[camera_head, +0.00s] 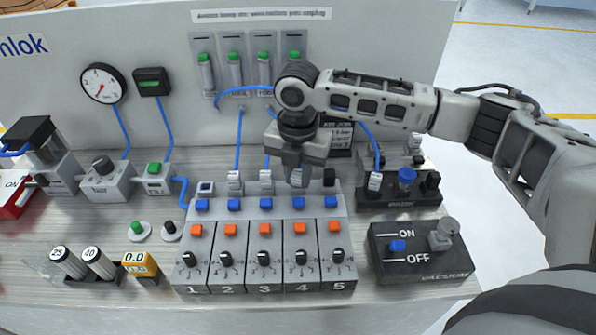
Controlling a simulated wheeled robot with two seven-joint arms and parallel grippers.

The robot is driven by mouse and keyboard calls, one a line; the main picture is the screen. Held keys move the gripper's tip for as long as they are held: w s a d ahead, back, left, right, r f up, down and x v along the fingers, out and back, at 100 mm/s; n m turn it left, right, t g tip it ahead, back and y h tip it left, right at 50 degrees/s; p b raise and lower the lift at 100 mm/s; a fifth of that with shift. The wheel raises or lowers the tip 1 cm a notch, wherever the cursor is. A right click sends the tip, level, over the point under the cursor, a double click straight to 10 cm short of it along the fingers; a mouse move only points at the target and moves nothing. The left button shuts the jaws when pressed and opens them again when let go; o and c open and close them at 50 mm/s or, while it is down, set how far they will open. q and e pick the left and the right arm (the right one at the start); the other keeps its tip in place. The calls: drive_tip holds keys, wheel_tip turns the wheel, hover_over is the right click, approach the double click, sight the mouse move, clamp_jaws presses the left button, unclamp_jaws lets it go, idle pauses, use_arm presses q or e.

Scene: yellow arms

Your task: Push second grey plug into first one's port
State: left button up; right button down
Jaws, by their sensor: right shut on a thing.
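My right gripper (299,168) reaches in from the right and points down over the back row of the five-channel block (262,238). It is shut on a small grey plug (298,179), which shows just below the fingers above channel 4. Whether this plug is seated in something below it is too small to tell. Two other grey plugs with blue tubes stand upright to the left, one behind channel 2 (235,183) and one behind channel 3 (266,182). Another grey plug (375,182) with a blue tube stands on the black unit at right. My left gripper is not in view.
A black unit with a blue knob (407,177) and a black vacuum box (425,255) stand right of the block. Green-topped vials (235,68) hang on the back panel. A blue tube (243,89) arcs behind my wrist.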

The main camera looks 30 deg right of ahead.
drive_tip(key=shift+s+f, duration=0.1)
drive_tip(key=shift+f, duration=0.1)
drive_tip(key=c, duration=1.2)
unclamp_jaws()
drive_tip(key=shift+f, duration=0.1)
drive_tip(key=shift+d, duration=0.1)
drive_tip(key=shift+r, duration=2.95)
clamp_jaws()
